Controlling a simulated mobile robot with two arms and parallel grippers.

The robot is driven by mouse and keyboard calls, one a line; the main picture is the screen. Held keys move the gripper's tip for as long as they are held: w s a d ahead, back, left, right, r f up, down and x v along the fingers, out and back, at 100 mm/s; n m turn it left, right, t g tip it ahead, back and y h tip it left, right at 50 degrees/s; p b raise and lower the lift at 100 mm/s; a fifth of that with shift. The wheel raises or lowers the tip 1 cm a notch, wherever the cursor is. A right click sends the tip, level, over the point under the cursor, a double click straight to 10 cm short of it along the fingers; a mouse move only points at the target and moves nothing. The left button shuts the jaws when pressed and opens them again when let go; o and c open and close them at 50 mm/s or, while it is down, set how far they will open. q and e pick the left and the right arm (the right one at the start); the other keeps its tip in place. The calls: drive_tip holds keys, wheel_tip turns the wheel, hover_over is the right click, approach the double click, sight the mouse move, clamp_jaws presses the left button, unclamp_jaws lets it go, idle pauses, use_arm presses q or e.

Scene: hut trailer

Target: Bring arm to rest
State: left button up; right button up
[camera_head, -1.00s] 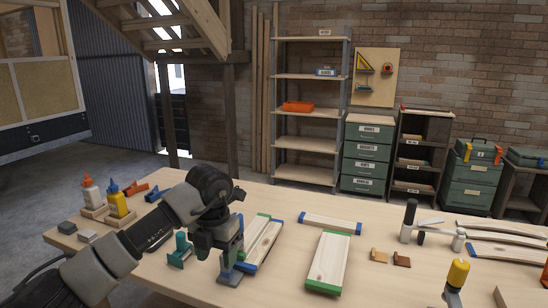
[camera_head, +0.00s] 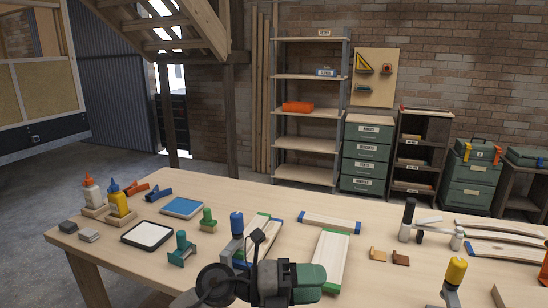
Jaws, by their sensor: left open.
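My left arm comes in at the bottom centre, folded close to the camera. Its gripper (camera_head: 285,282) is open, in front of the table's near edge; its fingertips are hard to make out and I see nothing held. A blue-handled tool (camera_head: 237,224) stands on the wooden table (camera_head: 210,185) just behind the arm, its lower part partly hidden. My right gripper is out of view.
Boards with green ends (camera_head: 330,258) and a blue-ended board (camera_head: 330,222) lie right of the arm. Glue bottles (camera_head: 117,201) stand far left.

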use_arm(q)
drive_tip(key=w+a+n+t+y, duration=0.1)
drive_tip(key=a+n+t+y, duration=0.2)
drive_tip(key=a+n+t, duration=0.5)
drive_tip(key=a+n+t+y, duration=0.2)
drive_tip(key=a+n+t, duration=0.1)
drive_tip(key=n+t, duration=0.95)
drive_tip(key=s+a+f+n+g+y, duration=0.3)
drive_tip(key=a+f+n+g+y, duration=0.1)
drive_tip(key=a+f+n+y, duration=0.25)
drive_tip(key=s+a+f+n+g+y, duration=0.3)
drive_tip(key=s+a+f+n+y, duration=0.1)
drive_tip(key=a+f+n+y, duration=0.3)
drive_tip(key=s+a+f+n+g, duration=0.15)
drive_tip(key=s+f+g, duration=0.35)
drive_tip(key=s, duration=0.5)
drive_tip(key=s+a+f+n+g, duration=0.1)
drive_tip(key=s+f+n+g, duration=0.1)
drive_tip(key=s+f+g, duration=0.6)
wheel_tip(320, 180, down, 24)
drive_tip(key=s+t, duration=0.1)
drive_tip(key=s, duration=0.1)
drive_tip(key=s+a+f+g, duration=0.1)
drive_tip(key=s+a+f, duration=0.2)
drive_tip(key=s+f, duration=1.2)
drive_tip(key=shift+s+f+m+h, duration=0.2)
drive_tip(key=shift+s+m+h, duration=0.15)
drive_tip(key=shift+s+m, duration=0.15)
